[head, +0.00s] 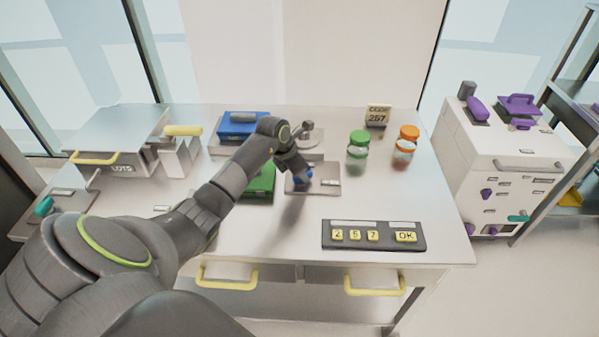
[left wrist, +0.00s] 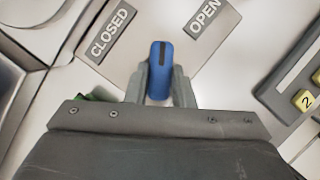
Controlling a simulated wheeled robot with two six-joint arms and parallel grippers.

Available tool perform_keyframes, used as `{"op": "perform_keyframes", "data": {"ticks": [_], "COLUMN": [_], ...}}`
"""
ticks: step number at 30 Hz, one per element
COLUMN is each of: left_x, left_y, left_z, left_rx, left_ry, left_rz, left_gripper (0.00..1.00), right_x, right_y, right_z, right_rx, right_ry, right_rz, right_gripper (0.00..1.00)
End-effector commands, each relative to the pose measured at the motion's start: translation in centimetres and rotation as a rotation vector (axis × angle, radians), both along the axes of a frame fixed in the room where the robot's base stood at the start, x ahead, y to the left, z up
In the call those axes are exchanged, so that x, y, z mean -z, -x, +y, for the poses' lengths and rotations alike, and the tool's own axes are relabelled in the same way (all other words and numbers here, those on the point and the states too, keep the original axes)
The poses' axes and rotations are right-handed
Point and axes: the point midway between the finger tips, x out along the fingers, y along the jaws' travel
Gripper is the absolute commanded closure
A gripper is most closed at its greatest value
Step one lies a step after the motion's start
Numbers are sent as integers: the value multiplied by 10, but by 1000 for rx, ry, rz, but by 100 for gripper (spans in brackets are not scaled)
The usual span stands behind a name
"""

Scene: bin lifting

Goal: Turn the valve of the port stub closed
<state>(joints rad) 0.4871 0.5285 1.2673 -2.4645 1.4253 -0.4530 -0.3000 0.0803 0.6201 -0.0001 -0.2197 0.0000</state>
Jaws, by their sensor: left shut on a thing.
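The port stub's plate (head: 327,178) lies on the table near the middle in the head view. Its blue valve handle (head: 307,176) is mostly hidden there by my left gripper (head: 299,174). In the left wrist view the blue handle (left wrist: 160,67) stands between the two fingers of my left gripper (left wrist: 160,85), which is shut on it. A dark stripe runs along the handle. Its tip lies between the CLOSED label (left wrist: 110,33) at left and the OPEN label (left wrist: 206,16) at right. My right gripper is not in view.
A green case (head: 259,184) and a blue case (head: 240,124) lie left of the plate. A green-lidded jar (head: 358,148) and an orange-lidded jar (head: 405,144) stand to the right. A keypad (head: 373,236) lies in front.

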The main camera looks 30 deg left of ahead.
Motion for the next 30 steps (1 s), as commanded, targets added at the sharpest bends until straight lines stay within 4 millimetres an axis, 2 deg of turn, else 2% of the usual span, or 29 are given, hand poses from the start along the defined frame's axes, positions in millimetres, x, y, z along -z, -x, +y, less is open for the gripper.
{"op": "perform_keyframes", "data": {"ticks": [14, 23, 30], "left_x": [1, 4, 6], "left_y": [0, -1, -1], "left_z": [-3, -4, -4], "left_rx": [-453, -656, -765], "left_ry": [-1, -1, 0], "left_rz": [-4, -5, -6], "left_gripper": [100, 100, 100], "right_x": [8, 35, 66], "right_y": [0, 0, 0], "right_z": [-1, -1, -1], "right_rx": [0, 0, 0], "right_ry": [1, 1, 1], "right_rz": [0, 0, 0], "right_gripper": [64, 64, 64]}}
